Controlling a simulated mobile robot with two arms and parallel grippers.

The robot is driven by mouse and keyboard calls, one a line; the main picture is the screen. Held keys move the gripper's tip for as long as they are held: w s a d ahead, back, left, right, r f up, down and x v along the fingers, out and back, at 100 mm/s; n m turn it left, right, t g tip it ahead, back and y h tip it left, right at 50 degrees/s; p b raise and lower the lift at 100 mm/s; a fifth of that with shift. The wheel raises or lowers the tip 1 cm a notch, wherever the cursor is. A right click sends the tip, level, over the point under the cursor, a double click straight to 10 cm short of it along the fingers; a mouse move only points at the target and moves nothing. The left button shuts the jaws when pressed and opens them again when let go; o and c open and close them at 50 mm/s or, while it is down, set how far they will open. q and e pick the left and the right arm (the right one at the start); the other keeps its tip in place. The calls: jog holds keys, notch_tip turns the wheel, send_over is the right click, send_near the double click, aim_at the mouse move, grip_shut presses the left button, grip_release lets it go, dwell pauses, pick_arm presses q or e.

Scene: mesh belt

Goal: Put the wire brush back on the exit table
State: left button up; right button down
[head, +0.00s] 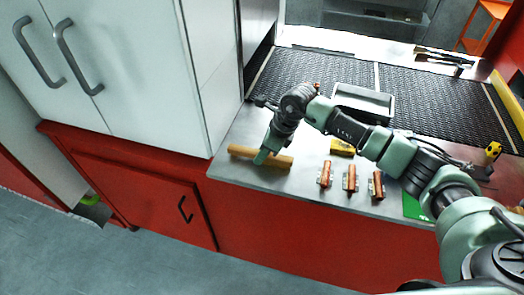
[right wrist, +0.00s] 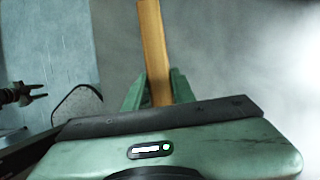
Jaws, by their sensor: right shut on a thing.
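The wire brush shows as a long tan wooden bar (head: 243,151) over the front left corner of the grey metal exit table (head: 300,186). My right gripper (head: 262,157) is shut on it near its middle. In the right wrist view the wooden bar (right wrist: 152,45) runs up between the green fingers of the gripper (right wrist: 158,90). Its bristles do not show. I cannot tell if the bar touches the table top or hangs just above it. My left gripper is not seen in the head view.
Three small orange-brown pieces (head: 350,177) stand in a row on the table, with a yellow block (head: 342,147) behind them. A grey tray (head: 364,102) sits by the dark mesh belt (head: 310,76). A white cabinet (head: 130,70) closes the left side.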

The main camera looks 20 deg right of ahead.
jog(key=shift+f, duration=0.1)
jog(key=c, duration=1.2)
grip_release()
jog(key=shift+o, duration=0.2)
jog(key=shift+d+r, duration=0.1)
jog(key=shift+r, duration=0.2)
jog(key=b+v, duration=0.4)
jog(key=v, duration=0.7)
jog(key=shift+r, duration=0.3)
jog(key=shift+s, duration=0.1)
